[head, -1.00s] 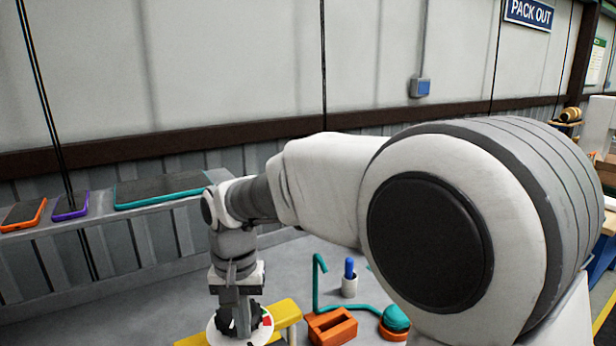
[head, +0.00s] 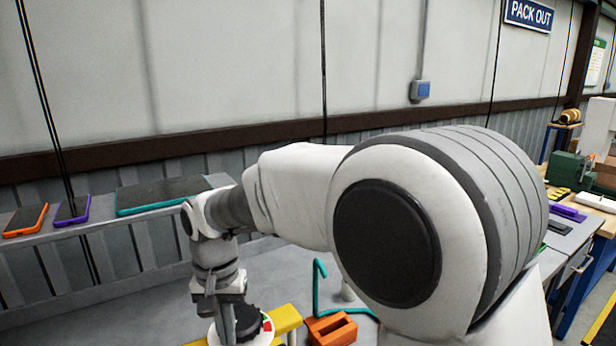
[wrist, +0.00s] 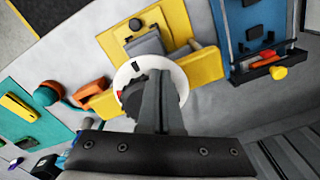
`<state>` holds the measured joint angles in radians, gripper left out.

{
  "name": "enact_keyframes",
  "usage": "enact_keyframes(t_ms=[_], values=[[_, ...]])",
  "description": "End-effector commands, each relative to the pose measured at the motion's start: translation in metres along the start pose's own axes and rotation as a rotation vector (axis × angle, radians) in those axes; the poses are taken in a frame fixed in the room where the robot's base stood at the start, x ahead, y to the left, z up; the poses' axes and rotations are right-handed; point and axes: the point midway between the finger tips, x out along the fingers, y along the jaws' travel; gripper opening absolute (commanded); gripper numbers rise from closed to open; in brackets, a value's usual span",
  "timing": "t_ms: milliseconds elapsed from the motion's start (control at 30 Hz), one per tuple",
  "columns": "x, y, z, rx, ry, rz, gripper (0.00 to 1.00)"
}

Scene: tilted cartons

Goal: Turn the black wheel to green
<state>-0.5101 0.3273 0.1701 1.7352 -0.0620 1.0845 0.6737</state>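The black wheel (head: 247,318) sits on a white round dial (head: 262,341) with red and green marks, low in the head view. In the wrist view the wheel (wrist: 133,87) and the white dial (wrist: 180,84) are partly hidden behind my fingers, and a red mark shows at the dial's left. My gripper (head: 229,334) points down at the wheel's left side in the head view. In the wrist view its fingers (wrist: 160,80) look close together, shut, in front of the wheel. I cannot tell whether they touch it. The wheel's pointing direction is unclear.
A yellow block (head: 287,318) and an orange block (head: 332,330) stand right of the dial. A teal bent rod (head: 317,285) rises behind them. A blue tray (wrist: 250,72) lies at the wrist view's upper right. Several flat devices lie on the back ledge (head: 100,219).

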Motion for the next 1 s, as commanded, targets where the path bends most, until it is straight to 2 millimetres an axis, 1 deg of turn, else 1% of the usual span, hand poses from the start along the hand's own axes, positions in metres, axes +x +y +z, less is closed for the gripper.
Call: enact_keyframes(t_ms=[400, 833, 1000], values=[[-0.001, -0.011, -0.004, 0.000, 0.002, -0.001, 0.00], [0.000, -0.011, -0.005, 0.001, 0.004, -0.002, 0.00], [0.000, -0.013, -0.001, 0.000, 0.004, -0.002, 0.00]])
